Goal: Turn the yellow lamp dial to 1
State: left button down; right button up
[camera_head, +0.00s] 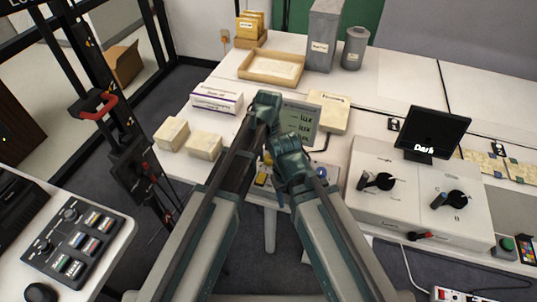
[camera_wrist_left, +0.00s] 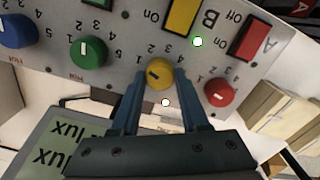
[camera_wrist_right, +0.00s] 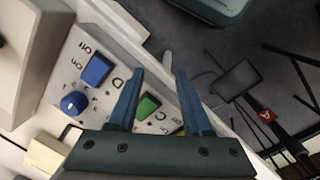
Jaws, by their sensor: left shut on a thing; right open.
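The yellow dial (camera_wrist_left: 158,74) is on a grey control panel (camera_wrist_left: 125,22) in the left wrist view, which shows the panel upside down. My left gripper (camera_wrist_left: 160,82) is shut on it, a finger at each side. A short dark mark shows on its face; I cannot tell exactly which number it points at. In the head view my arms largely hide the panel. My right gripper (camera_wrist_right: 157,82) is open and empty near the panel, with a green switch (camera_wrist_right: 148,107) showing between its fingers.
A red dial (camera_wrist_left: 219,92) and a green dial (camera_wrist_left: 88,52) flank the yellow one, with a yellow switch (camera_wrist_left: 183,15) and red switch (camera_wrist_left: 250,38) beyond. A lux display (camera_head: 300,120) stands behind. Small boxes (camera_head: 204,146) are on the table left of my arms.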

aim_at(268, 157)
pick_arm(q)
jog(key=shift+n, duration=1)
jog(key=shift+c, duration=2)
grip_release()
notch_tip(268, 157, up, 14)
jog(key=p, duration=1.4)
jog(key=shift+f, duration=0.1)
